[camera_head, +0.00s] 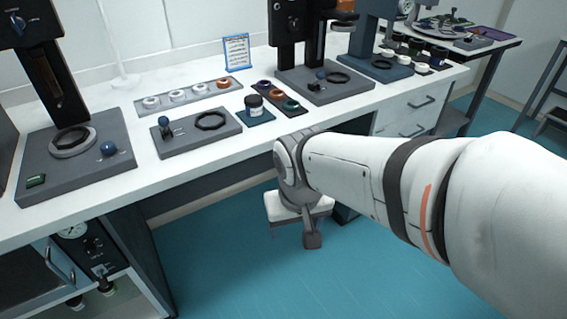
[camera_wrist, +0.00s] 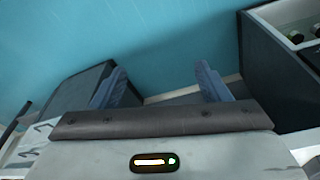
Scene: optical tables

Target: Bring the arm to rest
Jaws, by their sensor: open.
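My arm reaches in from the right in the head view and bends down in front of the bench edge. My gripper (camera_head: 311,240) hangs low before the bench, above the blue floor. In the wrist view my gripper (camera_wrist: 160,88) shows two blue fingers set wide apart. It is open and nothing is between the fingers. In the head view the fingertips are small and hard to make out.
The white bench (camera_head: 135,185) holds a grey press stand (camera_head: 40,180), a flat grey plate with a black ring (camera_head: 190,140), a white-ring tray (camera_head: 182,98), a jar (camera_head: 254,104) and a second press (camera_head: 325,95). Drawers (camera_head: 415,108) lie right of the gripper. Blue floor (camera_head: 220,270) is clear.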

